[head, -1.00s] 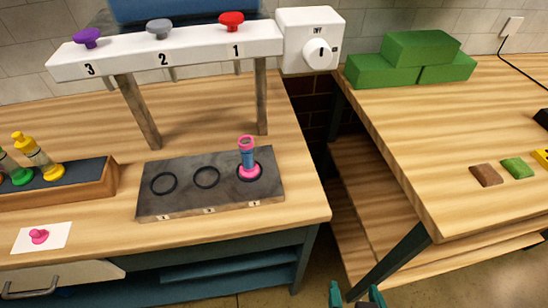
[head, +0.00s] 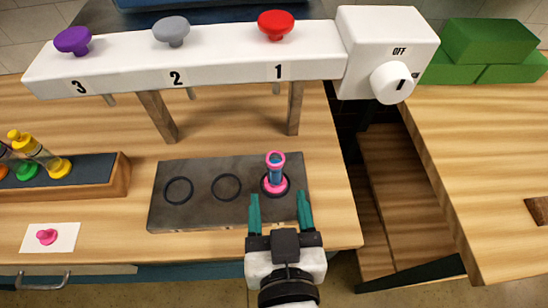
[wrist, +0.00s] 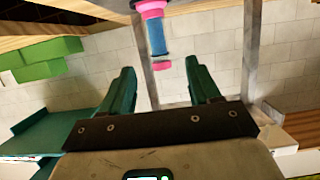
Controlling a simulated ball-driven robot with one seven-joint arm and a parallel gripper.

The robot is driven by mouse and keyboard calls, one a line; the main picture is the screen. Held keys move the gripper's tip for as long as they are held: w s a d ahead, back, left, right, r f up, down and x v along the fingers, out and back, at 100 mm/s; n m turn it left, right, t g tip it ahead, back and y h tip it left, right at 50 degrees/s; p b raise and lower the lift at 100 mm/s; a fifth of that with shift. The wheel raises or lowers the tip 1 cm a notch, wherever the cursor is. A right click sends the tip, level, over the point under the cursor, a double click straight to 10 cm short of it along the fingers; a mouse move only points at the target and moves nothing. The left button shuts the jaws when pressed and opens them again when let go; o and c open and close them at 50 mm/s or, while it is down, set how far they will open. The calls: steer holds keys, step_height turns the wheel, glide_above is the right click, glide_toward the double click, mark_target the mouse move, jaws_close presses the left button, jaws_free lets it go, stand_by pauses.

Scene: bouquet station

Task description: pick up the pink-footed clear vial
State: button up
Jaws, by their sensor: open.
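The pink-footed clear vial (head: 275,172) stands upright in the right ring, under number 1, on the dark grey plate (head: 207,212). It has a pink rim, a pink foot and blue contents. My gripper (head: 279,197) is open and empty at the plate's front edge, its teal fingers pointing toward the vial, which is just beyond the fingertips and apart from them. In the wrist view the vial (wrist: 157,36) appears with its pink foot at the top, beyond and between the open fingers (wrist: 164,75).
A white dispenser bar (head: 200,65) with purple, grey and red knobs spans above the plate on posts. A white box with an OFF dial (head: 393,82) joins its right end. A rack (head: 110,185) of vials and a pink stopper (head: 46,236) on a white card are left.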

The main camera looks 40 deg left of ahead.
mark_target(275, 161)
steer(key=x, duration=0.3)
steer(key=p+x, duration=0.1)
steer(key=x, duration=0.6)
steer(key=shift+w+a+r, duration=0.2)
steer(key=shift+w+a, duration=0.1)
jaws_close()
